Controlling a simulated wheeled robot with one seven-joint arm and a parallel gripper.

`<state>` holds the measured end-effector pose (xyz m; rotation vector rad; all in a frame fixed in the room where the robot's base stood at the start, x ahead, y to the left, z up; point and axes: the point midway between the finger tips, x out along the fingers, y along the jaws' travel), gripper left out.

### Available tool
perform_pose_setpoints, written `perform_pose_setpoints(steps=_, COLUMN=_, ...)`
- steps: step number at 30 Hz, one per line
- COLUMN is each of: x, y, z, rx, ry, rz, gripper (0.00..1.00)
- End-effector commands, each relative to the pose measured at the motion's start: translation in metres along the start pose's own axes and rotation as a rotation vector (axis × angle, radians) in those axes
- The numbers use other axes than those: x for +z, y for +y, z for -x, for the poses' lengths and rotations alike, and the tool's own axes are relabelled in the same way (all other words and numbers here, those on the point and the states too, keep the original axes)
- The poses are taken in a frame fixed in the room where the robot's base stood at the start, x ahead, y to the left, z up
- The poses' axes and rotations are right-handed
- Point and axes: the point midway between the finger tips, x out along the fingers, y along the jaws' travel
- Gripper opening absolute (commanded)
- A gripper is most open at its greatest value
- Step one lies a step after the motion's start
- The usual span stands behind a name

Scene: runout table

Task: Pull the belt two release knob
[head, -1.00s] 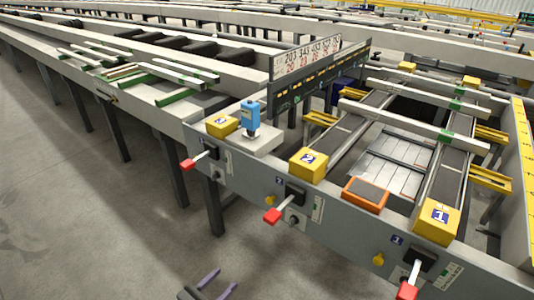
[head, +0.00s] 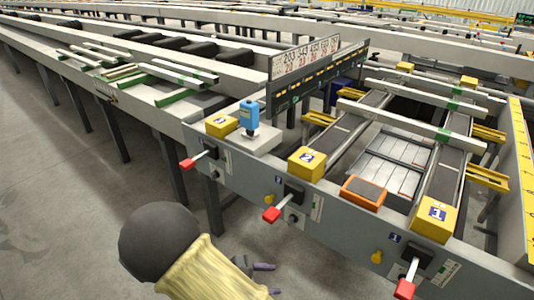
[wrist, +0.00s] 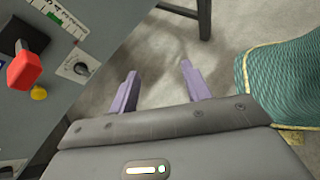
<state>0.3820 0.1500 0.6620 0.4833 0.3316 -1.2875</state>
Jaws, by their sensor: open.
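The belt two station on the grey panel, marked by a blue "2" label, has a small yellow knob (head: 269,200). Beside it are a red-tipped lever (head: 272,214) and a black round knob (head: 292,218). In the wrist view, the yellow knob (wrist: 39,92) is at the left, just below the red lever end (wrist: 24,70), with the black knob (wrist: 80,68) to its right. My gripper (head: 273,279) is low in front of the panel, below and apart from these controls, partly hidden. Its purple fingers (wrist: 159,68) are spread and empty over the floor.
A dark rounded shape (head: 160,242) with a tan ribbed part (head: 205,272) covers the lower foreground; I cannot tell what it is. A teal patterned thing (wrist: 285,75) is right of my fingers. A table leg (wrist: 203,18) stands behind. Similar levers flank station two.

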Motion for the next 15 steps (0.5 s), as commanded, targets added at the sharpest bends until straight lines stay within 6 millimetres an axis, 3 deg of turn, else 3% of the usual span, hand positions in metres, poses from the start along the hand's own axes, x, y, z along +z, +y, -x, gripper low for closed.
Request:
perform_pose_setpoints(steps=6, x=0.040, y=-0.018, z=-0.022, rx=-0.295, ry=0.235, rz=-0.281, gripper=0.48)
perform_pose_setpoints(steps=15, x=0.091, y=-0.033, z=-0.035, rx=-0.604, ry=0.501, rz=-0.742, gripper=0.48)
